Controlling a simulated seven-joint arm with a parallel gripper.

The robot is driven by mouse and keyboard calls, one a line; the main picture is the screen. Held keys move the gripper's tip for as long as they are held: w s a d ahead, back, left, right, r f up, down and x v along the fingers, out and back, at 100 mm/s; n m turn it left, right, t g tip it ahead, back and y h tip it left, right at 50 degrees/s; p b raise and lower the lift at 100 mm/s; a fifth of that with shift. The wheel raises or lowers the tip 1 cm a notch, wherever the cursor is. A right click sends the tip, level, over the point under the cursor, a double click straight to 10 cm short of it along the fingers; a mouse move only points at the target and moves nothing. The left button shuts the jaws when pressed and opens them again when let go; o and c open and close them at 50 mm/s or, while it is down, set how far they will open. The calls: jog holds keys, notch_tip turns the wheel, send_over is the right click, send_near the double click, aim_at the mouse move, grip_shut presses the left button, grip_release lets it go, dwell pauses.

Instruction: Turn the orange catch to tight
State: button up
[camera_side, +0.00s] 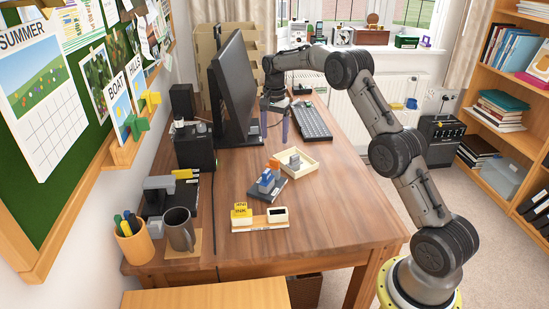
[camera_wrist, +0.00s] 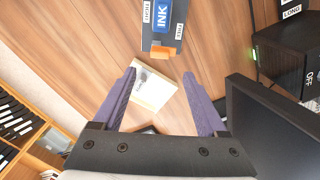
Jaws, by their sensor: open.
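The orange catch (camera_wrist: 163,51) shows in the wrist view at the near end of a dark base (camera_wrist: 150,42), beside a blue block (camera_wrist: 170,16) marked INK. In the side view the orange catch (camera_side: 273,163) is small, with the blue block (camera_side: 266,180) in front, on the dark base (camera_side: 283,184) in mid desk. My gripper (camera_side: 277,130) is open and empty above the desk, behind the base. In the wrist view my gripper (camera_wrist: 160,75) has the catch beyond its spread fingertips, apart from them.
A cream tray (camera_side: 311,164) stands close beside the base. The monitor (camera_side: 237,85) stands left of my gripper, the keyboard (camera_side: 312,121) right. The desk's right front is clear.

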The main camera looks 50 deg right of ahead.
aim_at(273, 163)
notch_tip(273, 163, down, 10)
jog(key=shift+r, duration=0.25)
grip_shut()
dwell(0.4)
